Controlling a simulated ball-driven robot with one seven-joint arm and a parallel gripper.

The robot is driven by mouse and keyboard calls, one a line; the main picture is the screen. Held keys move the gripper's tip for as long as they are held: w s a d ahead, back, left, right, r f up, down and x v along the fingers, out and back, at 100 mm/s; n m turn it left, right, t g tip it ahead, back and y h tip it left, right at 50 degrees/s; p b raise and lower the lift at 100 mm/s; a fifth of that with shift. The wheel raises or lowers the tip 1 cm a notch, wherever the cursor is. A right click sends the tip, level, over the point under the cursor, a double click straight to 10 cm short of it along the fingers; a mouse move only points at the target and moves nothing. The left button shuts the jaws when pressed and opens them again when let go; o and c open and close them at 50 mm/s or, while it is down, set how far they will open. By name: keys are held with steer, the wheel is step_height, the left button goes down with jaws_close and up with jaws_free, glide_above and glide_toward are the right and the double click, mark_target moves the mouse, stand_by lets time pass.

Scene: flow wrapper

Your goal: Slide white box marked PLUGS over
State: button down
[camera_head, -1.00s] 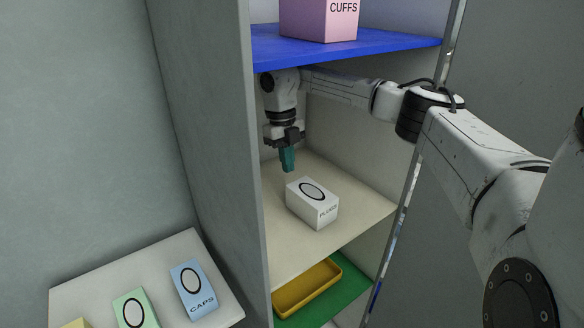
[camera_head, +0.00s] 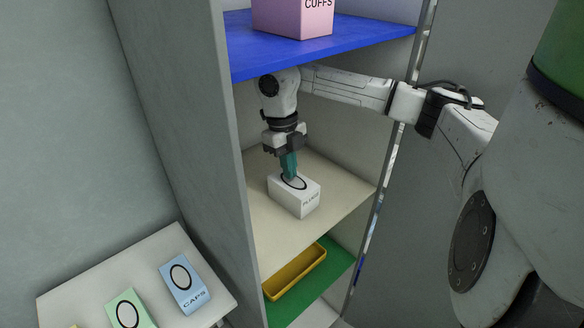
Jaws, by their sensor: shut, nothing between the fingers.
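The white box marked PLUGS (camera_head: 299,202) lies on the cream middle shelf (camera_head: 272,232), with a black oval on its top. My gripper (camera_head: 290,176) points down with its teal fingers shut and empty. The fingertips are at the back part of the box's top and hide part of the oval. I cannot tell whether they touch the top or stand just behind it.
A blue shelf (camera_head: 375,38) with a pink box marked CUFFS (camera_head: 295,18) is close above my wrist. A green shelf (camera_head: 335,268) with a yellow tray (camera_head: 318,258) is below. A blue CAPS box (camera_head: 186,283) and a green box (camera_head: 132,310) stand on a white surface (camera_head: 85,283) at left. The cream shelf is clear around the box.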

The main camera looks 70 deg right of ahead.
steer(key=shift+s+a+r, duration=0.1)
steer(key=shift+s+a, duration=0.3)
steer(key=shift+s, duration=0.2)
steer(key=shift+w+f+p, duration=0.1)
steer(key=shift+f+p, duration=0.2)
steer(key=shift+p, duration=0.3)
steer(key=shift+d+f+b, duration=0.1)
steer(key=shift+f+b, duration=0.5)
steer(key=shift+b, duration=0.05)
